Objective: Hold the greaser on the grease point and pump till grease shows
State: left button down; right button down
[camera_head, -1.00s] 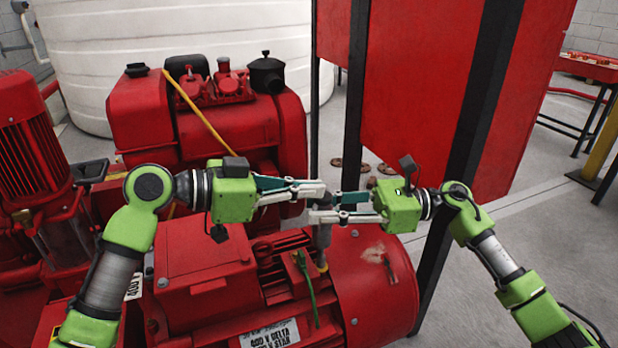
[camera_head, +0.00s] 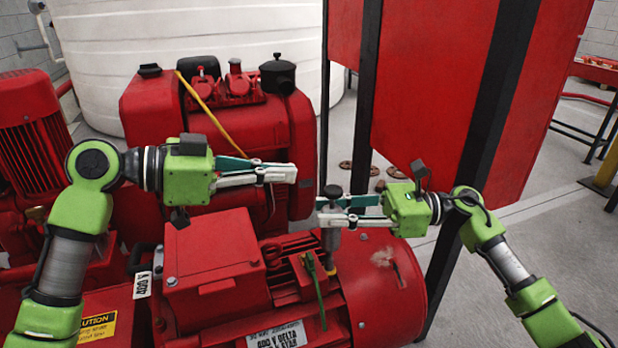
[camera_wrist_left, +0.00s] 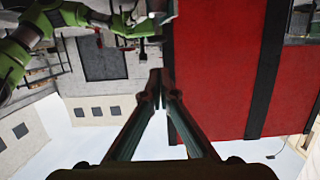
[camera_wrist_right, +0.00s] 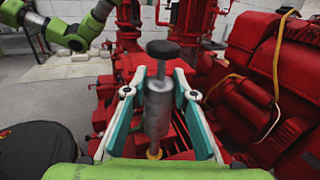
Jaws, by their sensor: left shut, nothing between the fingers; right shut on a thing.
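The greaser is a grey metal cylinder with a black knob on top. It stands upright in my right gripper (camera_head: 322,212), which is shut on its body. The greaser (camera_wrist_right: 158,105) also fills the middle of the right wrist view. A yellow ring (camera_head: 330,269) shows at its lower end, over the red motor (camera_head: 375,290); the grease point is hidden there, and I cannot tell whether the tip touches it. No grease is discernible. My left gripper (camera_head: 293,173) is shut and empty, above and left of the knob. Its closed fingers (camera_wrist_left: 155,88) show in the left wrist view.
A green wire (camera_head: 318,290) runs across the motor beside the greaser. The red terminal box (camera_head: 212,270) lies left of it. The red engine (camera_head: 215,120) stands behind. A red panel (camera_head: 450,90) on black posts rises behind my right gripper.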

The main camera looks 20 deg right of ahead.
pick_arm(q)
jog(key=shift+v, duration=1.5)
pick_arm(e)
jog(key=c, duration=1.6)
grip_release()
